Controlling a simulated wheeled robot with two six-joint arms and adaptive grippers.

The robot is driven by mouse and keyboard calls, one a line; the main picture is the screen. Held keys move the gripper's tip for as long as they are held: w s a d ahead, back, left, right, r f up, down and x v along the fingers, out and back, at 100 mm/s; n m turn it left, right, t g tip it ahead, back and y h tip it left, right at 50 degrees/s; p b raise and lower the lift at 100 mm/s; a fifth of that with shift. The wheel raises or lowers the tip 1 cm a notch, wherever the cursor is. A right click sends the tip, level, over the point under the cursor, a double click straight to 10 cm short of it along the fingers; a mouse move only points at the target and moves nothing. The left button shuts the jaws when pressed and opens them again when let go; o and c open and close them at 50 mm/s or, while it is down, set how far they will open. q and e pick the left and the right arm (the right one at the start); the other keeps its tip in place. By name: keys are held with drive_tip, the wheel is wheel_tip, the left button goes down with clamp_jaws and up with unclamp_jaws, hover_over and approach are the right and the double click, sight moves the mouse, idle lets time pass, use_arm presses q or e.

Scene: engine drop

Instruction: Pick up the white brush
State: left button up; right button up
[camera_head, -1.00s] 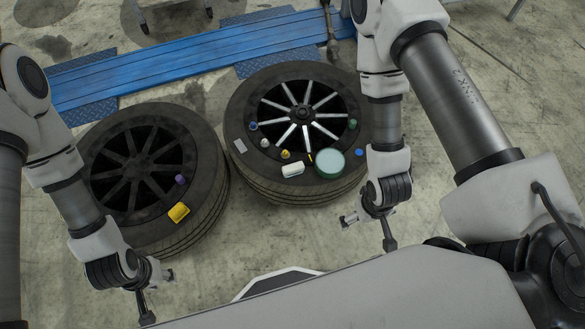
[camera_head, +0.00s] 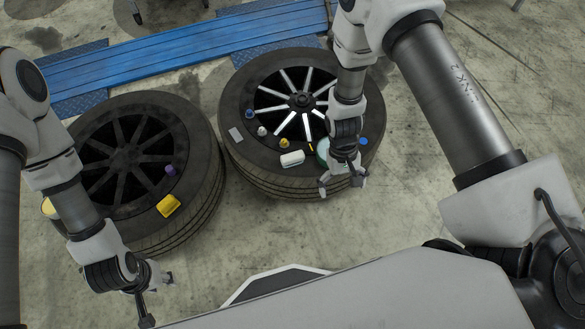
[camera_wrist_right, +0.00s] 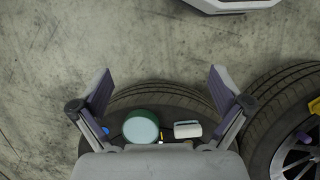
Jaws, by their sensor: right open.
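The white brush (camera_head: 292,159) lies on the near sidewall of the right tire (camera_head: 262,174). In the right wrist view the brush (camera_wrist_right: 187,129) shows low, right of centre, between the finger lines but behind the fingertips. My right gripper (camera_head: 342,188) is open and empty, over the tire's near edge to the right of the brush; its spread fingers also show in the wrist view (camera_wrist_right: 160,76). My left gripper (camera_head: 158,299) is open and empty over the floor, in front of the left tire (camera_head: 205,190).
A round green-rimmed, pale-topped tin (camera_wrist_right: 141,127) sits beside the brush, partly hidden by my right gripper in the head view. Small caps, a grey block (camera_head: 236,135) and a blue piece (camera_head: 363,141) lie around the rim. A yellow block (camera_head: 168,206) lies on the left tire.

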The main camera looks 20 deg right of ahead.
drive_tip(key=w+a+f+t+b, duration=0.1)
drive_tip(key=w+a+f+b, duration=0.1)
drive_tip(key=w+f+b, duration=0.55)
drive_tip(key=w+a+f+t+b, duration=0.15)
drive_tip(key=w+f+b, duration=0.25)
drive_tip(key=w+b, duration=0.55)
drive_tip(key=n+t+b, duration=0.1)
drive_tip(key=t+b, duration=0.1)
drive_tip(key=b, duration=1)
hover_over(292, 155)
wheel_tip(292, 155, down, 4)
drive_tip(key=shift+s+r, duration=0.1)
drive_tip(key=shift+s, duration=0.05)
drive_tip(key=f+b, duration=0.2)
drive_tip(key=f, duration=0.1)
drive_tip(key=f+b, duration=0.3)
drive_tip(key=f, duration=0.1)
drive_tip(key=shift+w+f, duration=0.2)
drive_tip(key=shift+f, duration=0.05)
drive_tip(key=shift+r, duration=0.25)
drive_tip(key=c, duration=1)
